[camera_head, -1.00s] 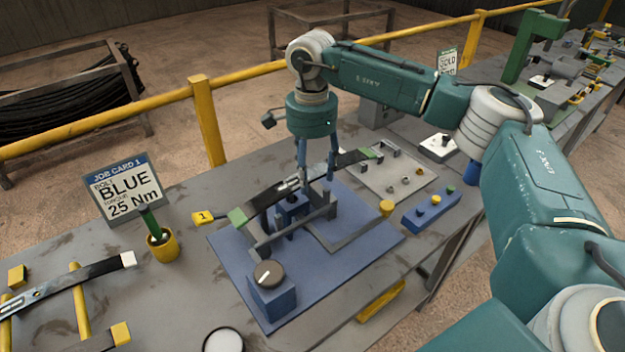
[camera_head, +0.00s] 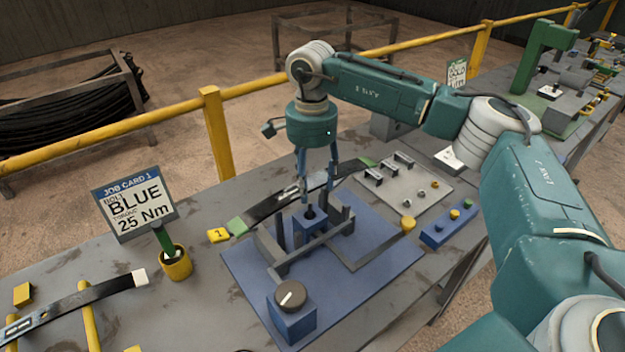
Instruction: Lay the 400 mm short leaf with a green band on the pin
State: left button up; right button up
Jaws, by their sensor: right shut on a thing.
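The dark curved leaf (camera_head: 262,210) has green ends and a slot near its middle. It lies across my right gripper (camera_head: 316,187), which is shut on it near the middle. The leaf hangs over the back edge of the blue fixture plate (camera_head: 365,285), behind the fixture's uprights in the picture. A short dark pin (camera_head: 309,212) stands on a blue block in the fixture. The leaf appears beside and behind this pin, not around it; its exact height is unclear. My left gripper is out of view.
A dark knob on a blue box (camera_head: 291,318) stands at the plate's front. A yellow tag (camera_head: 218,235) lies near the leaf's left end. A yellow cup (camera_head: 176,263), job card (camera_head: 136,204), grey parts plate (camera_head: 408,196) and blue button box (camera_head: 447,225) stand around. White-ended leaf (camera_head: 75,301) at left.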

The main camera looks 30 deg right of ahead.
jog(key=shift+f+b, duration=0.35)
jog(key=shift+f, duration=0.15)
jog(key=shift+f+b, duration=0.45)
jog(key=shift+f, duration=0.3)
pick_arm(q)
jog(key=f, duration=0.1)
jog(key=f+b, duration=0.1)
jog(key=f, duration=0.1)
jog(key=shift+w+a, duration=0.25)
pick_arm(e)
jog(key=shift+f, duration=0.95)
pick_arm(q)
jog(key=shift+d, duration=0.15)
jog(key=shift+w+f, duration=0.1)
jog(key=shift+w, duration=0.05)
pick_arm(e)
jog(key=shift+s, duration=0.1)
pick_arm(q)
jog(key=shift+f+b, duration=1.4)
jog(key=shift+b, duration=0.2)
pick_arm(e)
jog(key=shift+f, duration=2.1)
